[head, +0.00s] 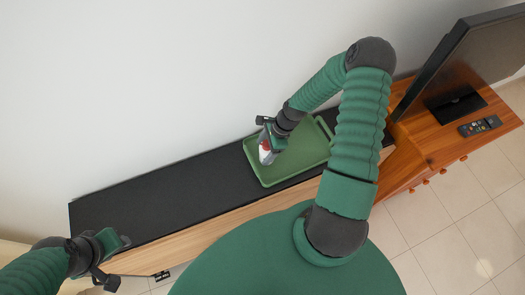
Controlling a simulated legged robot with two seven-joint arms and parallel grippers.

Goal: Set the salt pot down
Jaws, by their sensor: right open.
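The salt pot (265,153) is a small white and red thing at the left part of the green tray (268,182). My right gripper (267,142) is over the tray, open, right at the pot and partly hiding it. I cannot tell whether the fingers touch the pot. The pot seems to stand on the tray, but its base is hard to see. My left gripper (117,262) is at the lower left, near the front left edge of the bench, away from the tray.
The tray lies on a long bench with a black top (150,200), bare to the left of the tray. A white wall stands behind it. At the right, a wooden cabinet (430,150) carries a television (470,60) and a remote (480,126).

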